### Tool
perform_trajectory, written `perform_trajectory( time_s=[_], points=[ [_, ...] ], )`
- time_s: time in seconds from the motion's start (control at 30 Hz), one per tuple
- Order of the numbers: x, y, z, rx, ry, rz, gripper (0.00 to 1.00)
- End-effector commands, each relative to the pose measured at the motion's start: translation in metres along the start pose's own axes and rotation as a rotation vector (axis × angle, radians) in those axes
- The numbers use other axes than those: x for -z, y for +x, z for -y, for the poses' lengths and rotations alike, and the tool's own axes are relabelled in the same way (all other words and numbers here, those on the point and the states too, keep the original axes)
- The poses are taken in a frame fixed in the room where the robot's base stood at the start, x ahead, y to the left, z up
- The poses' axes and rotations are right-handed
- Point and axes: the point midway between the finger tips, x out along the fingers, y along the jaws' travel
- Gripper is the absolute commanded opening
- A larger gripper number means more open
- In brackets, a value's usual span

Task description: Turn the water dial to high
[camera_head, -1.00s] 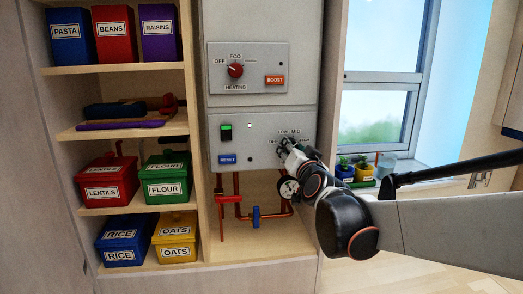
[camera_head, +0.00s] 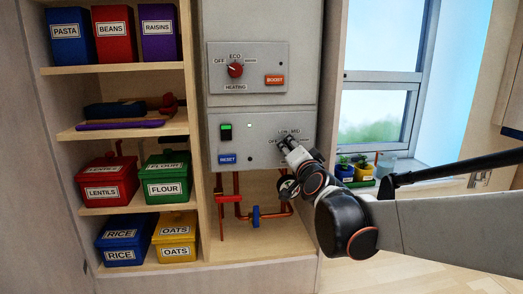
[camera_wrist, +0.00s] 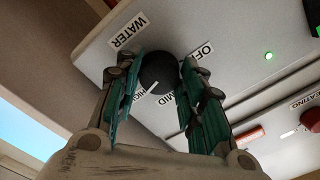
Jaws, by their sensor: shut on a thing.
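The water dial (camera_wrist: 157,73) is a dark round knob on the lower grey panel. In the wrist view the teal-padded fingers of my gripper (camera_wrist: 160,78) stand on either side of it, shut on it. The WATER label (camera_wrist: 128,31) is at upper left, OFF (camera_wrist: 201,50) at right, MID (camera_wrist: 167,99) below and HIGH (camera_wrist: 140,93) at lower left. A white mark shows at the knob's lower edge near HIGH; its exact setting is hard to tell. In the head view my gripper (camera_head: 287,146) hides the dial below the LOW and MID labels.
The upper panel has a red heating dial (camera_head: 235,70) and an orange BOOST button (camera_head: 274,79). The lower panel has a green-lit switch (camera_head: 226,131) and blue RESET button (camera_head: 228,159). Red pipes (camera_head: 236,205) run beneath. Shelves with labelled boxes stand left.

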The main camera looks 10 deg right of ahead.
Motion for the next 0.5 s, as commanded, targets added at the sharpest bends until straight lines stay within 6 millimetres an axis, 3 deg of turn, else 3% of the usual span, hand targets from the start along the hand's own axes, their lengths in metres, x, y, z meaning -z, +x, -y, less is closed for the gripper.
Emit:
perform_trajectory(
  time_s=[0.17,0.2,0.27,0.5],
  points=[
    [0.0001,-0.0001,-0.0004,0.0,0.001,0.0,0.12],
    [0.0001,-0.0001,-0.0004,0.0,0.001,0.0,0.41],
    [0.0001,-0.0002,-0.0004,0.0,0.001,0.0,0.54],
    [0.0001,-0.0001,-0.0002,0.0,0.0,0.0,0.57]
  ],
)
